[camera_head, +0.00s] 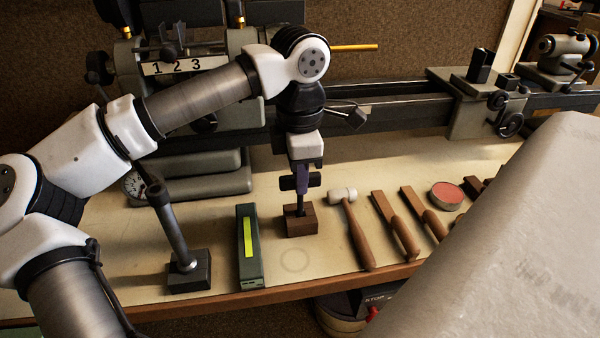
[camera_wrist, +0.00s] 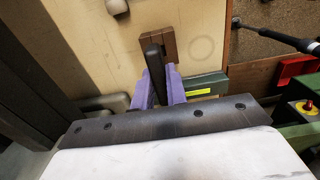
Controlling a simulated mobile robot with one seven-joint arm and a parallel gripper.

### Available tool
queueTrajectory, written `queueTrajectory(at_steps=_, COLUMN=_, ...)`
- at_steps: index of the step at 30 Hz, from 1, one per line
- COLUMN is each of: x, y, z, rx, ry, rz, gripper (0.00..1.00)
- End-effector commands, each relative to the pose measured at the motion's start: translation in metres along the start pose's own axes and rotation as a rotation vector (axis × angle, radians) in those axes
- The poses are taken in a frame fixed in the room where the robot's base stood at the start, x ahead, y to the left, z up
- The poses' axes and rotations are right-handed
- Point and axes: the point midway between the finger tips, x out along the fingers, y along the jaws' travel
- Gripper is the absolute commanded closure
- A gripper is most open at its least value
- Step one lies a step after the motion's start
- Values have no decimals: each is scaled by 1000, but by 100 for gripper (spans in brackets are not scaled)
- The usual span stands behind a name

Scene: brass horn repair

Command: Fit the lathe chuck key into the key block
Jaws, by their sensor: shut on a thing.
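The lathe chuck key (camera_head: 300,199) is dark with a crossbar and hangs upright from my gripper (camera_head: 301,172). In the wrist view its dark crossbar (camera_wrist: 153,56) shows between the purple fingers of my gripper (camera_wrist: 160,85), which are shut on it. The key block (camera_head: 301,225) is a small brown wooden block on the bench. It also shows in the wrist view (camera_wrist: 168,36), partly covered by the key. The key's lower end meets the top of the block in the picture. I cannot tell how far, if at all, it is in the hole.
A green box with a yellow stripe (camera_head: 250,262) stands left of the block. A white-headed mallet (camera_head: 358,235) lies just right, with wooden-handled tools and a red-topped tin (camera_head: 446,194) beyond. A dark stand with a post (camera_head: 189,273) is farther left. The lathe (camera_head: 390,125) runs behind.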

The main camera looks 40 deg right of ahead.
Motion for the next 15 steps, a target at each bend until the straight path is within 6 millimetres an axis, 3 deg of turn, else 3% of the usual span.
queueTrajectory(at_steps=11, x=12, y=0, z=0, rx=0, ry=0, rz=0, gripper=100)
queueTrajectory(at_steps=12, x=12, y=0, z=0, rx=0, ry=0, rz=0, gripper=85)
queueTrajectory(at_steps=15, x=12, y=0, z=0, rx=0, ry=0, rz=0, gripper=72)
